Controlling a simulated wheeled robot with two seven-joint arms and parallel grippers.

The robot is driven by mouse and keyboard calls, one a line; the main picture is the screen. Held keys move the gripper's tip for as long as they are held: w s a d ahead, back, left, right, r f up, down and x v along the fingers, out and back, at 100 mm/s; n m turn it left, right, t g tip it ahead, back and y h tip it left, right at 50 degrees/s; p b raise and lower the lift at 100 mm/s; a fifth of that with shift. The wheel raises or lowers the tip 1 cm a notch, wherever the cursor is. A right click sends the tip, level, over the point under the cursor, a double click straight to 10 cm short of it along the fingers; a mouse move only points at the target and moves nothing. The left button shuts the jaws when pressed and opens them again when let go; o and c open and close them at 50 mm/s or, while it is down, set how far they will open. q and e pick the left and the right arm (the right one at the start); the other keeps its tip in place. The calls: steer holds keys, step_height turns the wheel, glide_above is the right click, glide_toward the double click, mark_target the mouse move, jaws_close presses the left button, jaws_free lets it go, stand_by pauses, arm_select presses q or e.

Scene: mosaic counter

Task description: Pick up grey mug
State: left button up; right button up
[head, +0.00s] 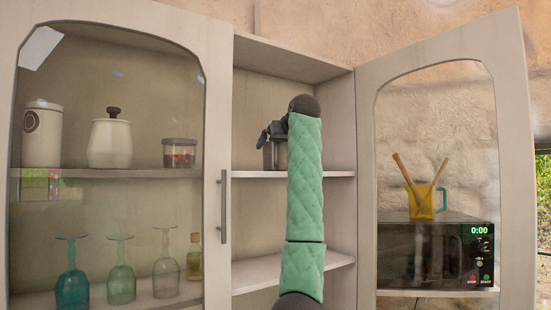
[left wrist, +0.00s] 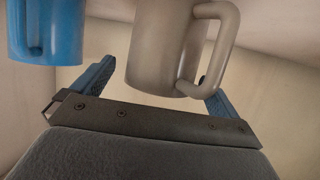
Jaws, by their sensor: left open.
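The grey mug (left wrist: 163,45) is large in the left wrist view, with its handle on the right side. Its top is cut off by the frame. My left gripper (left wrist: 157,92) is open, with one blue finger to either side of the mug's lower part; I cannot tell whether the right finger touches the handle. In the head view my left gripper (head: 268,137) is inside the open cabinet, just above the middle shelf. A grey shape below it, partly hidden by my arm, looks like the mug (head: 279,157). My right gripper is not in view.
A blue mug (left wrist: 46,30) stands close on the left. The cabinet's glass doors stand left (head: 222,225) and right (head: 365,130). Behind the left glass are jars and glasses. A microwave (head: 405,255) with a yellow cup (head: 420,205) on it shows through the right door.

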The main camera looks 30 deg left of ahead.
arm_select(q)
steer(key=shift+s+d, duration=0.1)
steer(key=shift+c, duration=0.5)
steer(key=c, duration=1.1)
steer(key=shift+c, duration=0.2)
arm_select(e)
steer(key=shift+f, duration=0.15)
arm_select(q)
steer(key=shift+r+b, duration=0.75)
steer(key=shift+b, duration=0.15)
arm_select(e)
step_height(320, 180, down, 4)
steer(key=b, duration=0.3)
arm_select(q)
steer(key=w+d+r+b, duration=0.1)
steer(key=d+r+b, duration=0.2)
steer(key=d+r, duration=0.6)
steer(key=shift+w+d+r, duration=0.2)
steer(key=shift+d+r, duration=0.1)
steer(key=shift+d, duration=0.9)
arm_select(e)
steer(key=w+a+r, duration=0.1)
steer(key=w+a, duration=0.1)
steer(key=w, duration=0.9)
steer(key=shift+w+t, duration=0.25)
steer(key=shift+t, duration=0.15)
